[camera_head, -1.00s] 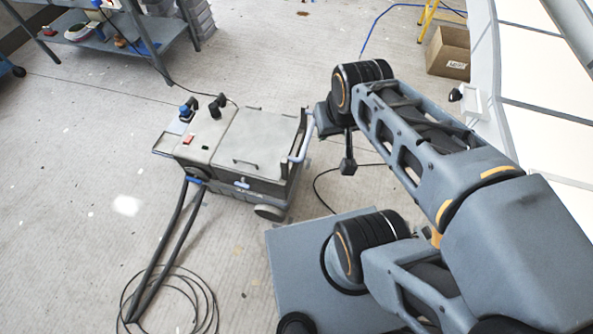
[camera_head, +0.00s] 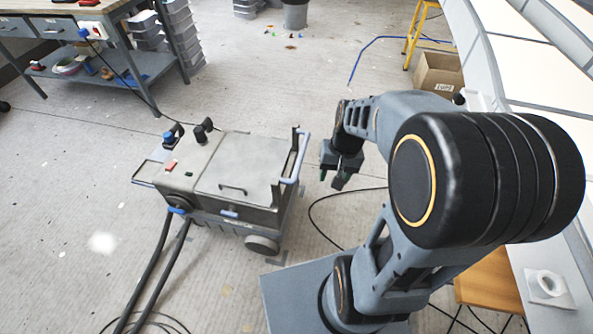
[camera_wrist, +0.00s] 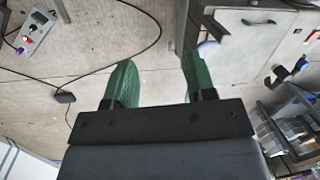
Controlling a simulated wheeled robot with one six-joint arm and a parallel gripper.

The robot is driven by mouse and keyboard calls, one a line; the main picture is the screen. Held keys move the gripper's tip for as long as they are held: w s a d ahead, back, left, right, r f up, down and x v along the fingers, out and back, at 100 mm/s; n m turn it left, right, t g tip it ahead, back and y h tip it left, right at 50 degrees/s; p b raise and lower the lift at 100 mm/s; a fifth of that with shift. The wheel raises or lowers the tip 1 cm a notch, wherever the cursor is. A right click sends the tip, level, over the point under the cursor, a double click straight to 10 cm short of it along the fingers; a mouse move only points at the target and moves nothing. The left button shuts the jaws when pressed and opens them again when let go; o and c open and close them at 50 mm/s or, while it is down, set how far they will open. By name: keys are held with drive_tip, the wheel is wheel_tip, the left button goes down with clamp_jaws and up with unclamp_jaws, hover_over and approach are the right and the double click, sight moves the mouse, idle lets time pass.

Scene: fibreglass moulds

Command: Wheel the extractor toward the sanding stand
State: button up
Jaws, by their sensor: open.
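The extractor (camera_head: 238,168) is a grey wheeled box on the concrete floor, left of my arm in the head view. It has a light blue push handle (camera_head: 297,160) on its right side, a red switch, dark knobs on top and two black hoses at its front. In the wrist view the extractor (camera_wrist: 240,42) shows at upper right, with part of the pale handle (camera_wrist: 207,52) by the right finger. My gripper (camera_head: 335,178) is open and empty, a little right of the handle; its green fingers (camera_wrist: 154,82) show apart. I cannot make out a sanding stand for certain.
A workbench (camera_head: 130,65) with a lower shelf and stacked grey bins (camera_head: 180,35) stands at back left. A cardboard box (camera_head: 437,75) and yellow ladder (camera_head: 415,30) are at back right. A black cable (camera_head: 325,205) lies near the gripper. The floor behind the extractor is mostly clear.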

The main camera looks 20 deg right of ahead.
drive_tip(key=w+d+f+m+g+y+b, duration=0.1)
drive_tip(key=w+f+m+y+b, duration=0.2)
drive_tip(key=f, duration=0.6)
drive_tip(key=w+d+f+y+b, duration=0.1)
drive_tip(key=w+f+y+b, duration=0.1)
drive_tip(key=f+b, duration=0.5)
drive_tip(key=w+d+f+m+t+y+b, duration=0.1)
drive_tip(key=w+d+f+t+y+b, duration=0.25)
drive_tip(key=w+f, duration=0.35)
drive_tip(key=w+d+f+m+t+y+b, duration=0.25)
drive_tip(key=w+f+t+y, duration=0.2)
drive_tip(key=f, duration=0.45)
drive_tip(key=w+d+r+n+t+y, duration=0.1)
drive_tip(key=w+r+n+t+y, duration=0.25)
drive_tip(key=r, duration=0.35)
drive_tip(key=b+x, duration=0.1)
drive_tip(key=x, duration=1.2)
drive_tip(key=shift+w+n+h, duration=0.35)
drive_tip(key=shift+w+n, duration=0.05)
drive_tip(key=shift+w, duration=0.05)
drive_tip(key=shift+f, duration=0.1)
clamp_jaws()
